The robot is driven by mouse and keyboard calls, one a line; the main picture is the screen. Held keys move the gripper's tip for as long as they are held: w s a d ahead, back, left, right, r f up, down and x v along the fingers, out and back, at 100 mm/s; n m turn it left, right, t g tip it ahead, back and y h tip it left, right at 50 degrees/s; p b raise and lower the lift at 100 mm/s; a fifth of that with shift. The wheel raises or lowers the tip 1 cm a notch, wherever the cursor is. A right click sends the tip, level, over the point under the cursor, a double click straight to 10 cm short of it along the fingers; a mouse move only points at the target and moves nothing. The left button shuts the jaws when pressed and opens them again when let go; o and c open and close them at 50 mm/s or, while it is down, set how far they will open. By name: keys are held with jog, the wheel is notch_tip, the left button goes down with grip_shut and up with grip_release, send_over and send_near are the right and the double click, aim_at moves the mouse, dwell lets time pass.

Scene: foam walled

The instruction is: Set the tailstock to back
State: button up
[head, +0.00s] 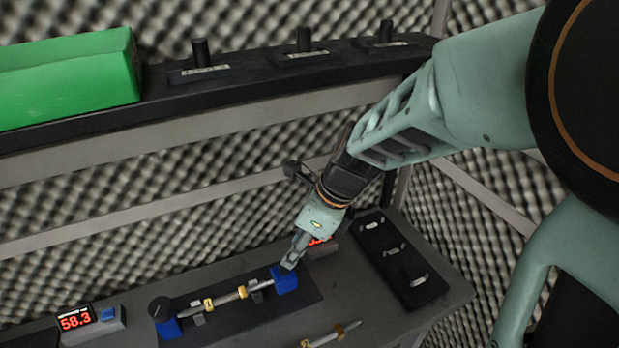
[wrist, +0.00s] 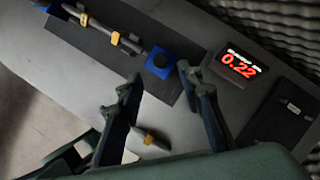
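A lathe-like fixture with a dark base (head: 245,318) stands on the grey bench. A blue end block (head: 284,279), which looks like the tailstock, sits at its right end; it also shows in the wrist view (wrist: 160,63), with a dark round knob on it. A rod with yellow bands (head: 228,299) runs from it to the blue block with a black knob (head: 160,310) at the left end. My gripper (head: 290,264) is right at the tailstock in the head view, partly covering it. In the wrist view my gripper (wrist: 158,78) is open, its fingers apart and nothing between the tips.
A red display reading 0.22 (wrist: 240,65) stands right of the fixture. Another display (head: 75,319) reads 58.3. A dark panel with several light handles (head: 395,250) is at the right. A loose banded rod (head: 330,337) lies in front. A shelf with a green box (head: 70,80) is above.

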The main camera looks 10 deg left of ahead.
aim_at(281, 276)
jog(key=b+x, duration=0.1)
jog(key=x, duration=0.6)
jog(key=shift+f, duration=0.1)
grip_shut()
jog(key=shift+w, duration=0.1)
